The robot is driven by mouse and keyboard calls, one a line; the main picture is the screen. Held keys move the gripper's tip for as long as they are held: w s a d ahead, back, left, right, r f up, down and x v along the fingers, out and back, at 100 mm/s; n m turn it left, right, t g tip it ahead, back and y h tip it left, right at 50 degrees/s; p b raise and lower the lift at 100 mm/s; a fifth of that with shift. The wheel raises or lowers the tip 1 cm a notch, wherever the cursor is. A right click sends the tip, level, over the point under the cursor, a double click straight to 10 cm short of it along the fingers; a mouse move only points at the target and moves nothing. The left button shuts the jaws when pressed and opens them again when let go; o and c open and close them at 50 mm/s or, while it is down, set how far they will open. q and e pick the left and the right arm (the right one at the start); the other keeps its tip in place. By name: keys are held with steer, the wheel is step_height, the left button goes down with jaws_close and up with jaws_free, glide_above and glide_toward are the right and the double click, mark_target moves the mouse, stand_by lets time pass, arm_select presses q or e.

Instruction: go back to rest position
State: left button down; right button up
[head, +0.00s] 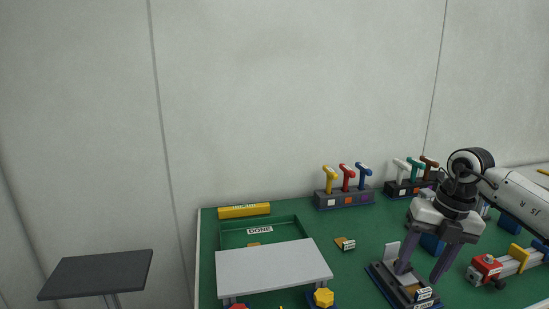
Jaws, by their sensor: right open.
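My right gripper (420,271) comes in from the right, with its fingers pointing down and spread apart, and nothing shows between them. It is over a dark fixture (385,280) with a grey upright plate and a small labelled piece (424,294) on the green table. One finger overlaps the fixture in the picture; I cannot tell whether it touches. My left gripper is not in the head view.
The green table (370,243) holds a DONE tray (288,220), a raised grey plate (272,266), a yellow bar (244,210), two racks of coloured handles (343,200) (405,188), and a red-ended rail device (486,268). A dark side table (97,274) stands left.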

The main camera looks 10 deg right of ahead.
steer(key=a+n+t+y, duration=0.25)
steer(key=a+y, duration=0.65)
steer(key=a, duration=1.6)
steer(key=a+r+m+t+y, duration=0.6)
steer(key=a+r+m+t, duration=0.25)
steer(key=r, duration=0.25)
steer(key=w+d+f+m+t+h, duration=0.1)
steer(key=d+f+m+t+h, duration=0.55)
steer(key=d+m+h, duration=0.65)
steer(key=s+d+f+m+g+h, duration=0.3)
steer(key=s+f+m+g+h, duration=0.15)
steer(key=f+m, duration=0.35)
steer(key=s+d+f+m+g+y, duration=0.1)
steer(key=s+f+g, duration=0.4)
steer(key=s+f, duration=0.5)
steer(key=s+d+f+m+g, duration=0.15)
steer(key=s+f+g, duration=0.45)
steer(key=s, duration=0.8)
steer(key=w+a+f+t+y, duration=0.1)
steer(key=a+f+t, duration=0.1)
steer(key=f, duration=0.4)
steer(key=w+a+f+t+y, duration=0.1)
steer(key=w+a+f+t, duration=0.1)
steer(key=f, duration=0.5)
steer(key=shift+w+a+t, duration=0.15)
steer(key=shift+a+t, duration=0.7)
steer(key=shift+t, duration=0.05)
